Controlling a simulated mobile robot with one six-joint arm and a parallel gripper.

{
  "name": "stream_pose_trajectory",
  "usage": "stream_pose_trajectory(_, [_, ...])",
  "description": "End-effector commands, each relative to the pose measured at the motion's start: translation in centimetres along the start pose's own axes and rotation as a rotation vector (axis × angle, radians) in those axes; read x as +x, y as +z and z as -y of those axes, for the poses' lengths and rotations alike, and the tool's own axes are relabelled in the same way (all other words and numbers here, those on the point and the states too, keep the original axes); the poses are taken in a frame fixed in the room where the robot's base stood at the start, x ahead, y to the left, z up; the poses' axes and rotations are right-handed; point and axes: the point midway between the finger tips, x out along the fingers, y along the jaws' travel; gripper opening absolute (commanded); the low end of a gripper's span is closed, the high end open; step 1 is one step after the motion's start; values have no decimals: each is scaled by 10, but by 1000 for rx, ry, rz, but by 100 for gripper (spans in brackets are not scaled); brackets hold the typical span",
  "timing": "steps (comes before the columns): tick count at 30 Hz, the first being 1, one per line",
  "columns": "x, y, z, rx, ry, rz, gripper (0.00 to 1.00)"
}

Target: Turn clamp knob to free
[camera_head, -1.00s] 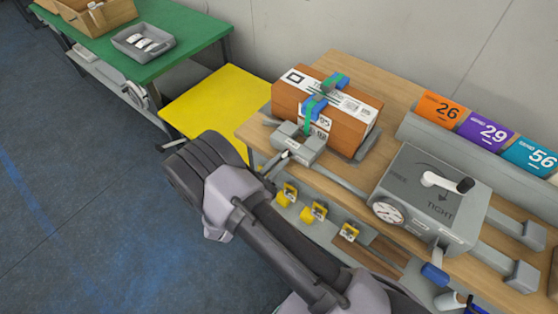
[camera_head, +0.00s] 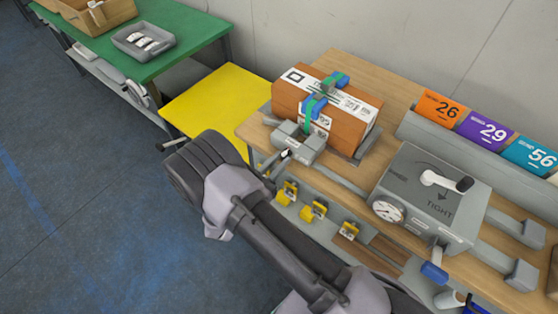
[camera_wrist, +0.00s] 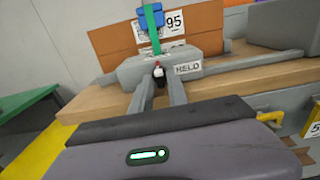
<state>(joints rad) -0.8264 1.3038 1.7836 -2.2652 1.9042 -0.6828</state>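The clamp (camera_head: 299,147) is a grey block at the front of an orange-brown box (camera_wrist: 105,40) on the wooden bench. In the wrist view its face carries a label reading HELD (camera_wrist: 188,68).
A grey box with a dial, a crank and the word TIGHT (camera_head: 430,200) stands right on the bench. Several yellow-tipped parts (camera_head: 313,212) sit below the bench edge. A yellow table (camera_head: 215,100) and green table (camera_head: 170,45) stand left. Numbered cards (camera_head: 490,130) line the back right.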

Motion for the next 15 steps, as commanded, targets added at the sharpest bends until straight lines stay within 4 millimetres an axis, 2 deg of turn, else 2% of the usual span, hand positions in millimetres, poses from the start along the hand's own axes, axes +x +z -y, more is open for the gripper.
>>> stream_pose_trajectory(5, [-3,1,0,1,1,0,20])
stream_pose_trajectory(8, [-17,2,-1,0,4,0,20])
stream_pose_trajectory(11, [-44,3,-2,0,6,0,20])
stream_pose_trajectory(15, [-92,3,-1,1,6,0,20])
